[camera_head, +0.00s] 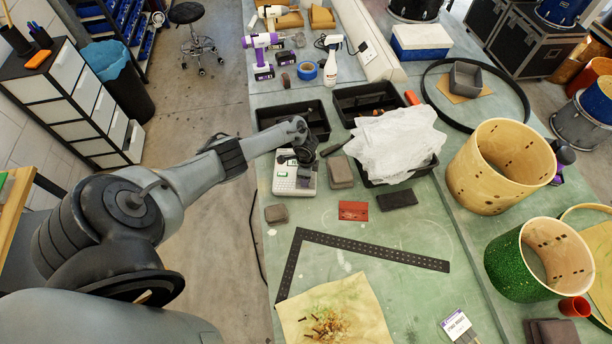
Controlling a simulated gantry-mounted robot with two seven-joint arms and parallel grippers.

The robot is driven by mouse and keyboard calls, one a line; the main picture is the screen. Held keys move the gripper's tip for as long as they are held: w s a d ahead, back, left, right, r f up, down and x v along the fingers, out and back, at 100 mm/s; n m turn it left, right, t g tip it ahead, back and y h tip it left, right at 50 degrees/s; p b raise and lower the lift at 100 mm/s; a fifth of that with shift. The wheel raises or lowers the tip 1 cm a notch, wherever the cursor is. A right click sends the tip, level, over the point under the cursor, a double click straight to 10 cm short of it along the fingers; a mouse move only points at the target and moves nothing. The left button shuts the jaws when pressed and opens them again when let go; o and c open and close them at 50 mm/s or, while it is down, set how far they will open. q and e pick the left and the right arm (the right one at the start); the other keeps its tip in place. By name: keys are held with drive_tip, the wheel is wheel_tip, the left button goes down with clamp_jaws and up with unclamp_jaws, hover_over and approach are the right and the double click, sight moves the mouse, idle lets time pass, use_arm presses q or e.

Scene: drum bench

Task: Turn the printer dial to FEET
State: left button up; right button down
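The printer (291,186) is a small white device with a keypad, on the left side of the green bench. My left arm reaches in from the left. Its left gripper (303,164) is right above the far end of the printer, pointing down, and hides that part of it. I cannot make out the dial or its labels, nor whether the fingers touch the printer. The finger gap is too small and dark to judge. My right gripper is not in view.
Black trays (318,117) stand just behind the printer, with crumpled white plastic (395,143) in another. Brown blocks (340,171) and (277,213) sit close to the printer. A black metal square (375,250) lies in front. Wooden drum shells (500,165) stand at right.

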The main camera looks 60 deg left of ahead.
use_arm(q)
wheel_tip(320, 180, up, 10)
drive_tip(key=p, duration=0.2)
drive_tip(key=shift+r, duration=0.25)
idle(0.3)
drive_tip(key=s+d+f+m+t+p, duration=0.1)
drive_tip(key=d+t, duration=0.2)
drive_tip(key=d, duration=1.8)
drive_tip(key=s+d+r+n, duration=0.3)
drive_tip(key=s+d+r, duration=0.1)
drive_tip(key=s+r, duration=0.3)
drive_tip(key=s+d+r+n+p, duration=0.1)
drive_tip(key=s+d+r+n, duration=0.2)
drive_tip(key=s+r, duration=0.5)
wheel_tip(320, 180, up, 2)
drive_tip(key=shift+s+d+r+n+t, duration=0.1)
drive_tip(key=shift+s+d+n+t, duration=0.2)
drive_tip(key=shift+d, duration=0.5)
